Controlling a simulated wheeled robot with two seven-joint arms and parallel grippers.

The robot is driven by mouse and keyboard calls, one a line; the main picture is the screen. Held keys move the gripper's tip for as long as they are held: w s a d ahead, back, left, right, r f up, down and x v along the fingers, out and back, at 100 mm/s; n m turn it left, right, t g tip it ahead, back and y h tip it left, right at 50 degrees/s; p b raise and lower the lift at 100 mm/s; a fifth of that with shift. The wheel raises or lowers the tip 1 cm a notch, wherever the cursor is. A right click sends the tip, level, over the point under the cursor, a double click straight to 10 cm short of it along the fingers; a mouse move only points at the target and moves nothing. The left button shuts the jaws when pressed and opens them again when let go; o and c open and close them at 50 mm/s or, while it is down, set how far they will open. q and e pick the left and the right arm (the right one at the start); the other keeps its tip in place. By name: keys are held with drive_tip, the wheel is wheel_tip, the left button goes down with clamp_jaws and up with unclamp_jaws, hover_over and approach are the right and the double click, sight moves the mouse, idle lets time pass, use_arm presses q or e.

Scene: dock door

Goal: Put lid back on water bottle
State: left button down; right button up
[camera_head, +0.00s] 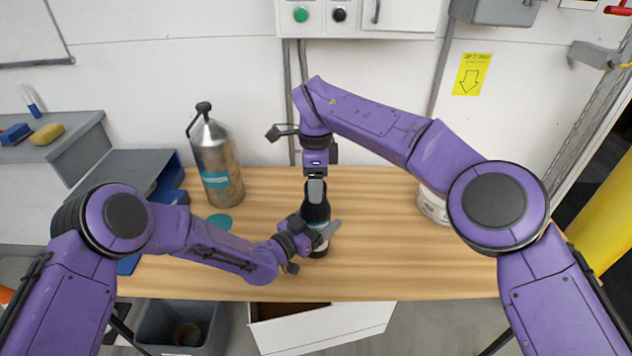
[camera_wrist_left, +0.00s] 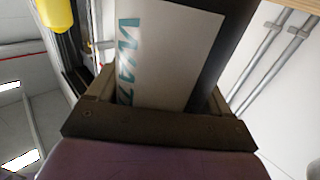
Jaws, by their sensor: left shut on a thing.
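The dark water bottle (camera_head: 318,211) stands upright near the middle of the wooden workbench. My left gripper (camera_head: 322,234) is shut on its lower body from the left side. In the left wrist view the bottle's white label (camera_wrist_left: 155,50) with teal letters fills the space between the fingers. My right gripper (camera_head: 316,186) points straight down right over the bottle's top. Its fingers hide the bottle's mouth. I cannot make out the lid separately, or whether the right fingers are shut on it.
A tall metal flask (camera_head: 216,165) with a teal band stands at the back left of the workbench (camera_head: 390,265). A flat teal disc (camera_head: 220,221) lies in front of it. A white container (camera_head: 433,206) stands behind my right arm. The bench's right front is clear.

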drive_tip(key=m, duration=0.6)
drive_tip(key=shift+m, duration=0.3)
drive_tip(key=m, duration=1.1)
drive_tip(key=shift+m, duration=0.4)
drive_tip(key=m, duration=0.7)
drive_tip(key=o, duration=1.2)
drive_tip(key=shift+o, duration=0.2)
wheel_tip(320, 180, up, 8)
drive_tip(key=shift+f, duration=0.25)
